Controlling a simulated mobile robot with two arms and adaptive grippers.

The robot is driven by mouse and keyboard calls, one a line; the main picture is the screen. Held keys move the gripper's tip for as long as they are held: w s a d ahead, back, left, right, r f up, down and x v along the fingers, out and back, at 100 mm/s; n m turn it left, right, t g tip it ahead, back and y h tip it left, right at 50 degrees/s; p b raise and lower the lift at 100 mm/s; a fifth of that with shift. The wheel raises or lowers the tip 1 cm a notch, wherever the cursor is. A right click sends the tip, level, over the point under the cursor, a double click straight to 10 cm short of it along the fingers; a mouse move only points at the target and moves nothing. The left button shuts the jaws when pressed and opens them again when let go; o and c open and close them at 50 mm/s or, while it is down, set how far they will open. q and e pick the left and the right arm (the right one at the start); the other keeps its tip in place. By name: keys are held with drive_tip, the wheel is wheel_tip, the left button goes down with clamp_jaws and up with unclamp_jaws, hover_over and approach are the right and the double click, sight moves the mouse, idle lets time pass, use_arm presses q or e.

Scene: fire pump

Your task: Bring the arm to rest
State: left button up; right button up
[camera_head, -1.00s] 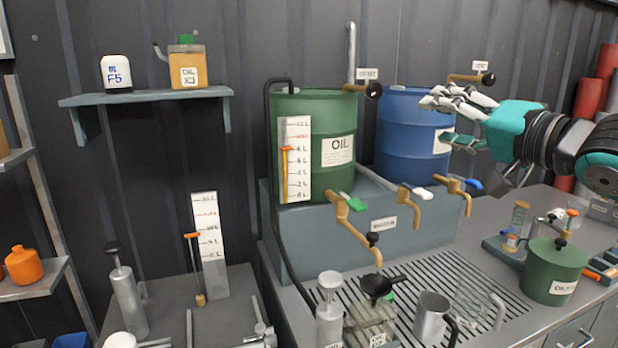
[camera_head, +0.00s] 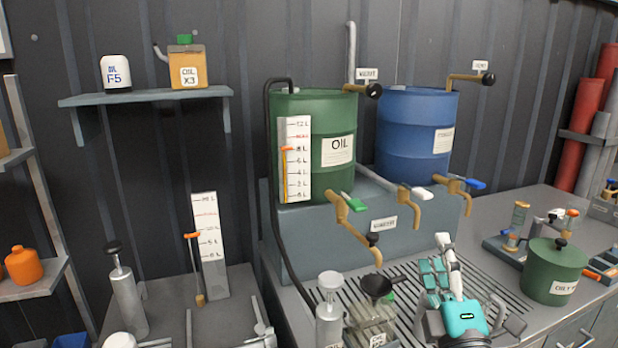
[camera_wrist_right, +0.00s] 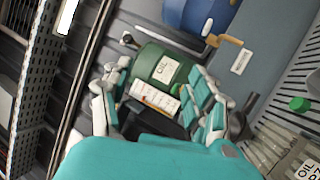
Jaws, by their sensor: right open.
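My right gripper (camera_head: 440,268) is low over the drain grate in front of the barrels, its teal and white fingers pointing up and away. Its fingers are spread apart and nothing is between them. In the right wrist view my right gripper (camera_wrist_right: 155,105) has fingers on both sides, with the green oil barrel (camera_wrist_right: 160,68) seen through the gap in the background. My left gripper is not in view.
The green oil barrel (camera_head: 312,150) and blue barrel (camera_head: 415,135) stand on a grey plinth with taps. A green pot (camera_head: 553,268) stands on the counter to the right.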

drive_tip(key=s+d+f+m+g+h, duration=0.1)
drive_tip(key=s+f+m+g, duration=0.25)
drive_tip(key=f, duration=0.45)
drive_tip(key=s+d+f+m+g, duration=0.15)
drive_tip(key=f+m+g, duration=0.25)
drive_tip(key=f, duration=0.4)
drive_tip(key=s+d+f+m+g+h, duration=0.1)
drive_tip(key=s+f+m+g, duration=0.25)
drive_tip(key=f, duration=0.55)
drive_tip(key=s+a+f+m+g+y, duration=0.1)
drive_tip(key=s+a+f+m+g, duration=0.2)
drive_tip(key=s+f, duration=0.5)
drive_tip(key=s+a+f+m+g+y, duration=0.1)
drive_tip(key=s+f+m+g+y, duration=0.25)
drive_tip(key=s, duration=0.75)
wheel_tip(320, 180, down, 24)
drive_tip(key=f+n+g+h, duration=0.1)
drive_tip(key=g+h, duration=0.1)
drive_tip(key=g, duration=0.1)
drive_tip(key=s+d+f+g, duration=0.1)
drive_tip(key=s+d+f, duration=0.2)
drive_tip(key=s+f, duration=1.4)
drive_tip(key=shift+s+f, duration=0.3)
drive_tip(key=shift+f, duration=0.2)
drive_tip(key=shift+d+n, duration=0.1)
drive_tip(key=shift+n, duration=0.15)
